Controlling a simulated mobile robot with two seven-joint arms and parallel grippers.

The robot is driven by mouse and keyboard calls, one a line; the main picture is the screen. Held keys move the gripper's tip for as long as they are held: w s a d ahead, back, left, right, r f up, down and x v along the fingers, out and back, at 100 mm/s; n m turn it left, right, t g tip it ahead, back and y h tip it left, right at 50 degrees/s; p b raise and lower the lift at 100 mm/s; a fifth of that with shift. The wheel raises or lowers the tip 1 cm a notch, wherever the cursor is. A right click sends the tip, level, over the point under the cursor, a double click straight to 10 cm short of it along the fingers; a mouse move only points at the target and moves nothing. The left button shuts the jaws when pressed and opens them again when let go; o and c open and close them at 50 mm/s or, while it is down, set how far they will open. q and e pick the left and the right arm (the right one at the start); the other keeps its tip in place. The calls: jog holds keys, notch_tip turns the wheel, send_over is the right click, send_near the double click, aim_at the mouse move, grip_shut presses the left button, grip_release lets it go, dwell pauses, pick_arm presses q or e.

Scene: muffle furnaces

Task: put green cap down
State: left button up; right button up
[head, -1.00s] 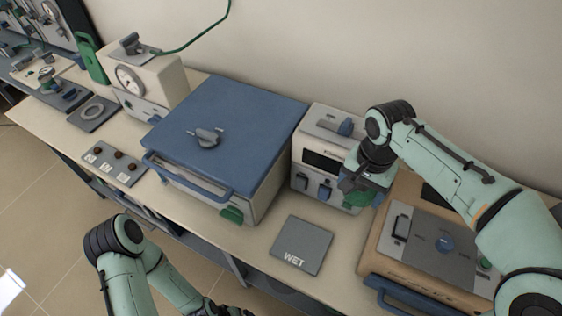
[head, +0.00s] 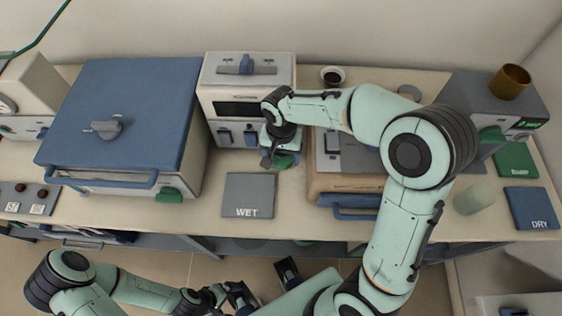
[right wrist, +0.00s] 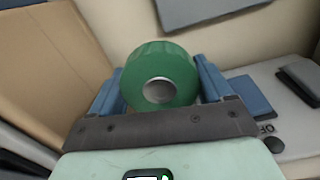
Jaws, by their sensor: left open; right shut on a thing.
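The green cap (right wrist: 160,76) is held between the two blue fingers of my right gripper (right wrist: 160,92), its round face with a grey metal centre toward the wrist camera. In the head view the right gripper (head: 281,155) is just in front of the white control box, above the bench, and the green cap (head: 285,161) is partly hidden under it. I cannot tell if the cap touches the bench. My left gripper (head: 264,284) is open and empty in front of the bench, low in the head view.
A grey WET mat (head: 248,190) lies left of the right gripper. A blue-lidded furnace (head: 130,110) stands left, the white control box (head: 247,75) behind, a tan box (head: 330,185) right. Further right are a cloudy jar (head: 474,197), a green mat (head: 515,160) and a blue DRY mat (head: 531,208).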

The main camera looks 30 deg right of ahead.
aim_at(281, 162)
jog(key=shift+f, duration=2.15)
jog(key=shift+f+b, duration=0.1)
jog(key=shift+b, duration=0.2)
jog(key=o, duration=0.9)
jog(key=shift+r, duration=0.25)
notch_tip(281, 162, up, 12)
jog(key=shift+f+p, duration=0.1)
jog(key=shift+p, duration=0.75)
jog(key=shift+s, duration=0.1)
